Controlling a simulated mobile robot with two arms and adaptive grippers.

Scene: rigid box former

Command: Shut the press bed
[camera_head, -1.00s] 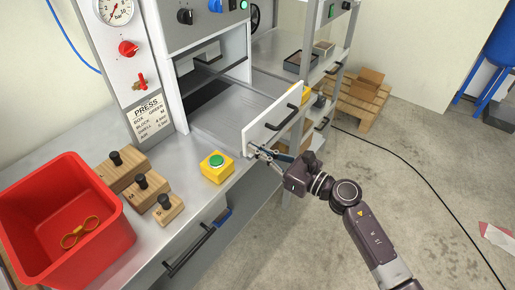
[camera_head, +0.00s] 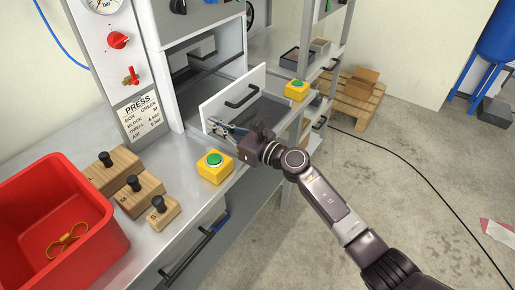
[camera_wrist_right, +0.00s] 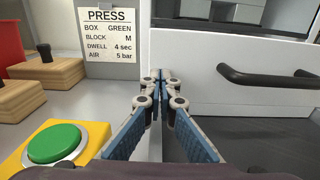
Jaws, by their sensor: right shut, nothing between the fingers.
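The press bed is a sliding drawer with a white front panel (camera_head: 222,105) and a black bar handle (camera_head: 240,97). It stands a little way out of the press housing, whose dark opening shows above the panel. My right gripper (camera_head: 213,123) is shut and empty, its fingertips at the lower left part of the panel. In the right wrist view the closed blue-padded fingers (camera_wrist_right: 159,82) point at the panel's left end, with the handle (camera_wrist_right: 270,78) to their right. Whether the tips touch cannot be told. My left gripper is not in view.
A yellow box with a green button (camera_head: 214,161) stands on the bench close to my right gripper. A second yellow button box (camera_head: 297,90) is beyond the bed. Wooden knobbed blocks (camera_head: 135,186) and a red bin (camera_head: 22,208) are at the left.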

